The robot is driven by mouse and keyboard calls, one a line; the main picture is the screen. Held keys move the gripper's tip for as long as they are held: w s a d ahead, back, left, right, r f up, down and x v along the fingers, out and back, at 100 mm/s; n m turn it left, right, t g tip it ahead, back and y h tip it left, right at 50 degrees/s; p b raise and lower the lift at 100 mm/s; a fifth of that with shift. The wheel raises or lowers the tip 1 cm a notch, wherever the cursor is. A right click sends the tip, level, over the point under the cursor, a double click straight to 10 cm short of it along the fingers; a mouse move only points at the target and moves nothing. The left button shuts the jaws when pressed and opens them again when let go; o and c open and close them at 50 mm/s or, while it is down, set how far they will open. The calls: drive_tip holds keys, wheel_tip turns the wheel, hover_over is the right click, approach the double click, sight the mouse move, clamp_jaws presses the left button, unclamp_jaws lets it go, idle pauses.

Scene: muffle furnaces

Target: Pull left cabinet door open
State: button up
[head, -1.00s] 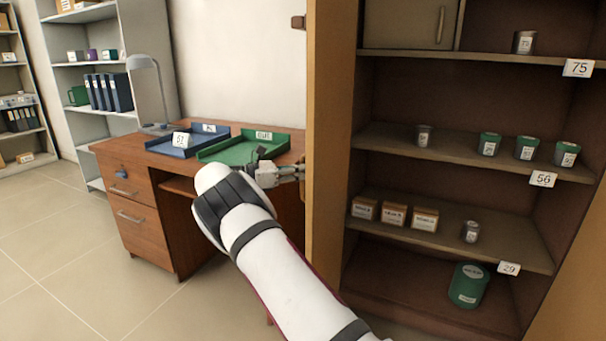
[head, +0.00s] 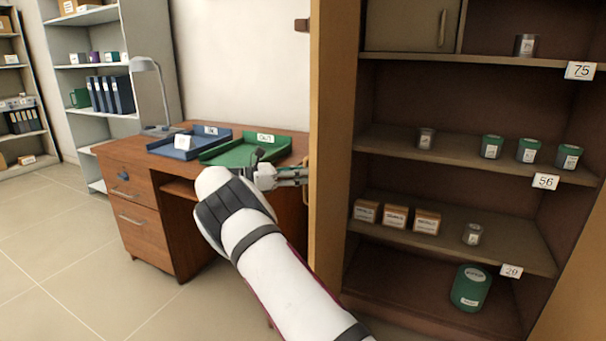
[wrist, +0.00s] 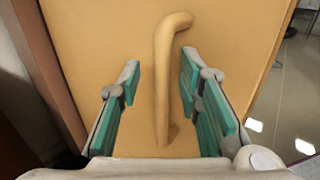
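The left cabinet door (head: 330,150) is a tan panel standing swung out at the cabinet's left side, seen nearly edge-on in the head view. In the wrist view its tan face (wrist: 90,40) fills most of the picture. A bent, tan bar handle (wrist: 163,85) stands on that face. My gripper (wrist: 158,90) is open, with one teal-padded finger on each side of the handle and a visible gap to both.
The open cabinet (head: 430,180) holds jars, small boxes and a green canister on its shelves. A wooden desk (head: 145,225) with a blue tray (head: 175,150), a green tray (head: 240,153) and a lamp stands behind my arm. Floor is clear at the left.

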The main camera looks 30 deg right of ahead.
drive_tip(key=v, duration=0.7)
drive_tip(key=shift+a, duration=0.15)
idle(0.3)
